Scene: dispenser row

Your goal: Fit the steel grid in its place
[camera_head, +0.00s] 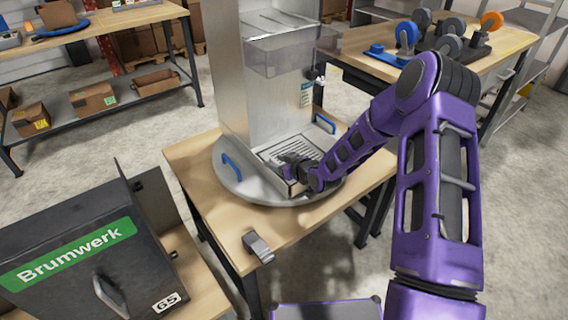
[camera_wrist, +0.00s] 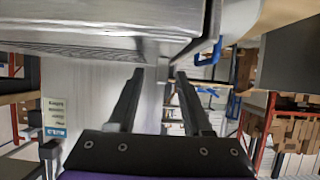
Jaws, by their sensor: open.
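The steel grid (camera_head: 288,141), a slotted metal plate, shows at the foot of the tall steel dispenser (camera_head: 258,95), in or on the tray there. I cannot tell whether it sits fully flat. My gripper (camera_head: 286,163) is low at the front of this tray, partly over the grid. In the wrist view my gripper (camera_wrist: 156,76) is open, its two dark fingers apart with nothing clearly held between them. A broad metal surface (camera_wrist: 100,42) fills the top of that view, close to the fingertips. My wrist and arm hide part of the tray's right side.
The dispenser stands on a round metal plate (camera_head: 232,184) with blue handles (camera_head: 231,166) on a wooden table (camera_head: 190,152). A grey metal piece (camera_head: 258,246) sits at the table's front edge. A dark Brumwerk box (camera_head: 85,255) stands at left. Another table (camera_head: 360,62) holds coloured wheels behind.

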